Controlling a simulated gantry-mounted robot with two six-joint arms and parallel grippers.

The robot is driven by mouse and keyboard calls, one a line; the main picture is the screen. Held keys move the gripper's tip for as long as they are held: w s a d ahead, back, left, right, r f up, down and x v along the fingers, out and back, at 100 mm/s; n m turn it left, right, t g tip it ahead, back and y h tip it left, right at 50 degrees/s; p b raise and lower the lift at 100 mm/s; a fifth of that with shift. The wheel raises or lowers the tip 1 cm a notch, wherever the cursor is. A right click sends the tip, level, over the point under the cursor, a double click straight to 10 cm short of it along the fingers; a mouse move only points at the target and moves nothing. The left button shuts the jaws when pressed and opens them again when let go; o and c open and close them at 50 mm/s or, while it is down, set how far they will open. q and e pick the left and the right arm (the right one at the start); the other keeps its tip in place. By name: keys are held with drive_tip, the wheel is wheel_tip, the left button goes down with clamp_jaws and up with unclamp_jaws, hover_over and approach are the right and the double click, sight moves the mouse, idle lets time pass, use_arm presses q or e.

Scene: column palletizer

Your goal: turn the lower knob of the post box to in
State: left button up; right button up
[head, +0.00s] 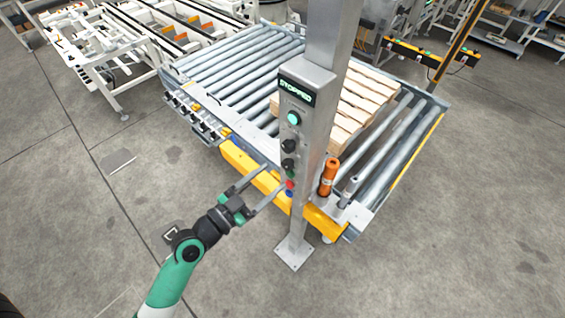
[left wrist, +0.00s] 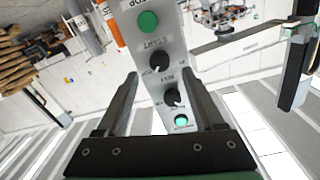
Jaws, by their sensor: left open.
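The post box (head: 301,130) is a grey panel on the steel post, with a "STOPPED" display, a green button, two black knobs and coloured buttons below. My right gripper is out of view.
A roller conveyor (head: 235,70) with a wooden pallet (head: 362,95) lies behind the post. An orange cylinder (head: 329,177) stands right of the box. A yellow beam (head: 248,167) runs behind the gripper. The floor (head: 90,220) on the left is clear.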

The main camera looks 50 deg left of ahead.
sight(285, 167)
use_arm(q)
drive_tip(key=w+p, duration=0.1)
drive_tip(key=w, duration=0.4)
drive_tip(key=shift+w+a, duration=0.1)
drive_tip(key=shift+w, duration=0.05)
clamp_jaws()
